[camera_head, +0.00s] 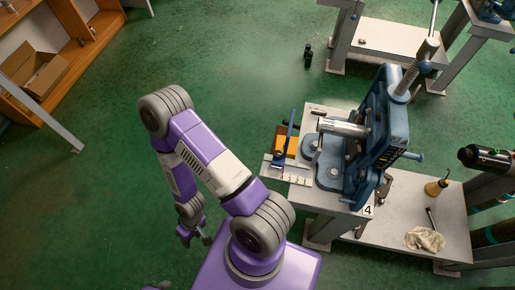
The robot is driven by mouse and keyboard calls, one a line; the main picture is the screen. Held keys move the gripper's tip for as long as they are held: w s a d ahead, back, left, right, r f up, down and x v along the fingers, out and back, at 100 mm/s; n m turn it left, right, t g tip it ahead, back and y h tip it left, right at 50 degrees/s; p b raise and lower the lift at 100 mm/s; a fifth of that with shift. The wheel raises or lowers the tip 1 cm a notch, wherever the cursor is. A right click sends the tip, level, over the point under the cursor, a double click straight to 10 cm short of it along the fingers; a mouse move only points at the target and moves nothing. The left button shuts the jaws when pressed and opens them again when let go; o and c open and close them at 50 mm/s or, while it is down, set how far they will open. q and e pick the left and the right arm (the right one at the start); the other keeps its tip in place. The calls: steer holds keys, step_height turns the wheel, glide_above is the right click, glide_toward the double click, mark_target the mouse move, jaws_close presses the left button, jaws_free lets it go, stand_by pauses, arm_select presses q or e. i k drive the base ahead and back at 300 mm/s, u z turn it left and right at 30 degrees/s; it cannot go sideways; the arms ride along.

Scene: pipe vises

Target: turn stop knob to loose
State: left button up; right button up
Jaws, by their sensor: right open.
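A blue pipe vise (382,135) stands on a small workbench (330,204) marked 4, right of centre. A shiny metal pipe (343,128) sticks out of it to the left. At the bench's left edge a blue upright piece (285,140), which may be the stop, stands by a pale scale strip (290,178). I cannot make out the stop knob or its setting. My right gripper (196,239) hangs over the floor, left of the bench and well apart from it. It is open and empty. My left gripper is not in view.
A yellow-orange block (284,143) sits behind the blue upright. A dark cylinder (485,158) is at the right edge. Green floor lies clear between gripper and bench.

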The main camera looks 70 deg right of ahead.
mark_target(278, 153)
steer(key=i, duration=0.9)
steer(key=z, duration=2.95)
steer(key=i, duration=0.5)
steer(key=u, duration=0.1)
